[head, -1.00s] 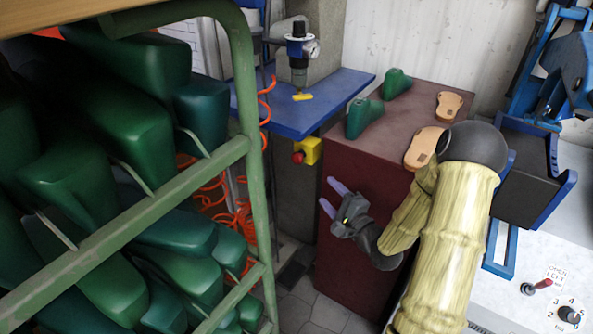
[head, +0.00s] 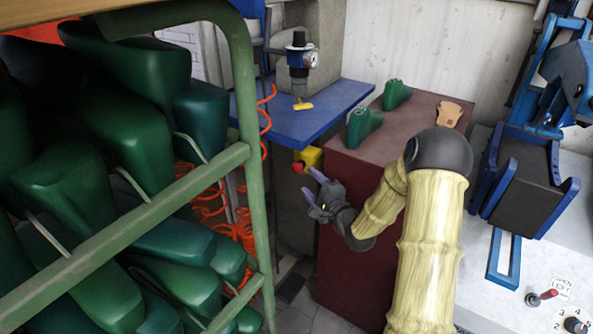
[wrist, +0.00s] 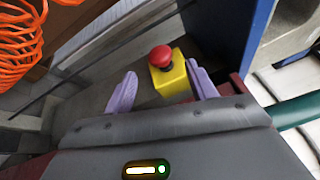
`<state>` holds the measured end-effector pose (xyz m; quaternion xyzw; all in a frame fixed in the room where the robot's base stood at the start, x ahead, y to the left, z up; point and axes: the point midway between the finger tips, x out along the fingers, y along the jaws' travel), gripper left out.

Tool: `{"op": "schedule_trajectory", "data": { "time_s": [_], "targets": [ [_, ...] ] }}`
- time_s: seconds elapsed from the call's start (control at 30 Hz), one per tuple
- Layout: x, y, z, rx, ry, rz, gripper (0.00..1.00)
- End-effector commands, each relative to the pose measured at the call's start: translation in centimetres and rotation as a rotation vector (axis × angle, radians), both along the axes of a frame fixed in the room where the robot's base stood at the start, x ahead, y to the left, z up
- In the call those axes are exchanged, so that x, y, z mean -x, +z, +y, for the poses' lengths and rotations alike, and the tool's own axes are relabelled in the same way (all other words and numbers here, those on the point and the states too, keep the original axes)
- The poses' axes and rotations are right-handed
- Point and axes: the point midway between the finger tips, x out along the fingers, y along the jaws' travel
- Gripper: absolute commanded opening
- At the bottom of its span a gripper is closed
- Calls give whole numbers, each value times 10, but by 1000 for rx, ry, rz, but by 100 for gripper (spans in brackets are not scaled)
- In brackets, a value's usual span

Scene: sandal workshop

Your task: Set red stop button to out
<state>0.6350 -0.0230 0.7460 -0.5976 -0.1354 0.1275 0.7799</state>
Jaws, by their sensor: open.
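The red stop button (head: 297,168) is a mushroom head on a yellow box (head: 311,156), below the blue table's front edge. In the wrist view the red button (wrist: 161,56) and its yellow box (wrist: 172,80) lie ahead, between my two purple fingers. My gripper (head: 312,180) is open and empty, close to the button in the head view; in the wrist view my gripper (wrist: 162,88) shows its fingers apart on either side of the box. I cannot tell whether a finger touches it.
The dark red cabinet (head: 335,240) stands right of the button, with green shoe lasts (head: 363,124) on top. The blue table (head: 320,118) is above. A green rack (head: 262,200) and orange coiled hoses (head: 235,225) are at left.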

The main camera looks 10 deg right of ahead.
Motion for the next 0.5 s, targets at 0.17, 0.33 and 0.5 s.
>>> {"op": "schedule_trajectory", "data": {
  "time_s": [0.17,0.33,0.5],
  "targets": [
    [-30,1,13,1,3,-2,57],
    [-57,2,23,1,2,-2,57],
    [-73,3,28,1,0,1,57]
  ]
}}
